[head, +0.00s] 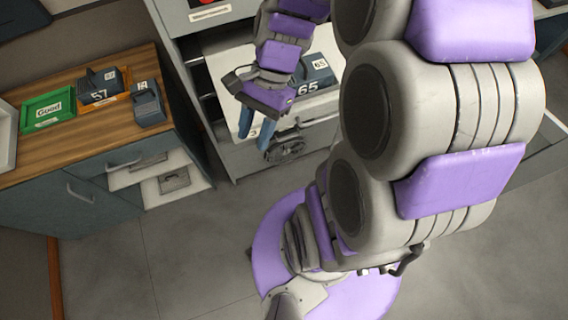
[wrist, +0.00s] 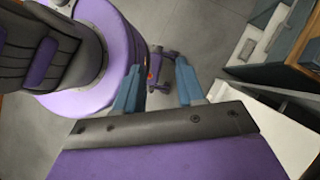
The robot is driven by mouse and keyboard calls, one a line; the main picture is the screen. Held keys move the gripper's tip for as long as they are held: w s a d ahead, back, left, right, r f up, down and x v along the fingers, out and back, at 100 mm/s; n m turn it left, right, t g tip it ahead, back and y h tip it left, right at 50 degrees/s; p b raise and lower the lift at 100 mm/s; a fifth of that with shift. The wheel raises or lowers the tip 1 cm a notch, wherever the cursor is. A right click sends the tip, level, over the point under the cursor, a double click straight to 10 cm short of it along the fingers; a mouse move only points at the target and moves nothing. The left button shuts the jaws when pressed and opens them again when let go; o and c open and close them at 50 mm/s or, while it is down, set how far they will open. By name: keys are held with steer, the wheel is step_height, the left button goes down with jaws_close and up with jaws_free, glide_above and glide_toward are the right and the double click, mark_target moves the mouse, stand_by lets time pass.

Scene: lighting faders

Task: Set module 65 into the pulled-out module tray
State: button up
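Module 65 (head: 319,75), a dark blue-grey block with a white "65" label, sits on the white pulled-out module tray (head: 222,45) in the head view. My gripper (head: 257,125) is left of and nearer than the module, over the tray's front part, with blue fingers pointing down. In the wrist view my gripper (wrist: 157,88) has its fingers well apart with nothing between them.
A wooden-topped cabinet (head: 70,70) at left holds module 57 (head: 98,88), another dark module (head: 148,105) and a green "Good" tray (head: 47,110). A lower drawer (head: 170,180) of this cabinet stands out. The grey floor (head: 180,260) is clear in front.

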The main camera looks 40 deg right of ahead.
steer(key=s+n+h, duration=0.6)
steer(key=s+n, duration=0.4)
steer(key=n, duration=0.3)
steer(key=shift+s+n+t, duration=0.15)
steer(key=shift+n+t, duration=0.25)
steer(key=shift+d+r, duration=0.1)
steer(key=shift+d, duration=0.05)
